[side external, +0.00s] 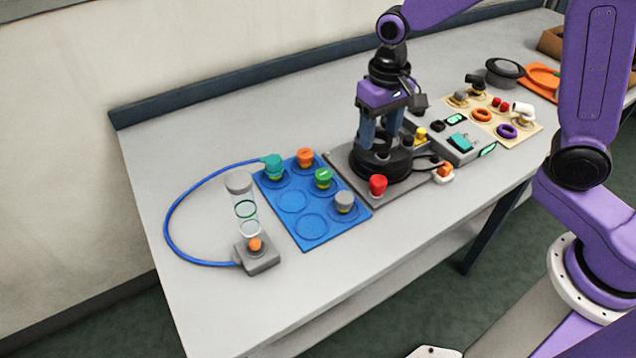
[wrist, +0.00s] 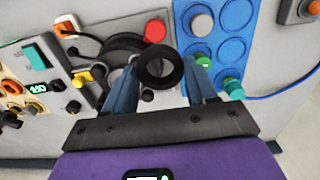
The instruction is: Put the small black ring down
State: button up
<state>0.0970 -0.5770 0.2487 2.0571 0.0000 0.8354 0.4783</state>
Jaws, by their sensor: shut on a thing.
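My gripper (wrist: 160,75) has its two blue fingers closed on the small black ring (wrist: 148,80), which sits between the fingertips with its hole facing the wrist camera. In the side external view my gripper (side external: 378,146) points down over a round black tank housing (side external: 398,172) on a grey base plate. The held ring is hard to separate from the dark housing there. I cannot tell whether it touches the housing. In the wrist view the housing (wrist: 118,50) lies beyond the ring and to its left, partly covered by the finger.
A blue tray (side external: 318,229) with capped pieces and empty round recesses lies left of the housing. A red knob (side external: 378,185) stands at the plate's front. A clear tube (side external: 246,210) with a blue hose stands farther left. A grey control box (side external: 462,148) and beige ring board (side external: 500,118) are right.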

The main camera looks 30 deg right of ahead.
jog(key=s+a+f, duration=0.1)
jog(key=s+a, duration=0.7)
jog(key=s, duration=0.4)
send_over(311, 226)
jog(key=f, duration=0.9)
jog(key=shift+s+d+f, duration=0.1)
jog(key=shift+s+d, duration=0.15)
jog(key=shift+w+a+f, duration=0.1)
jog(key=shift+w+f, duration=0.05)
jog(key=shift+f, duration=0.8)
jog(key=shift+w+a+f, duration=0.1)
jog(key=shift+f, duration=0.85)
jog(key=shift+f, duration=0.15)
jog(key=o, duration=1.2)
jog(key=shift+c, duration=0.2)
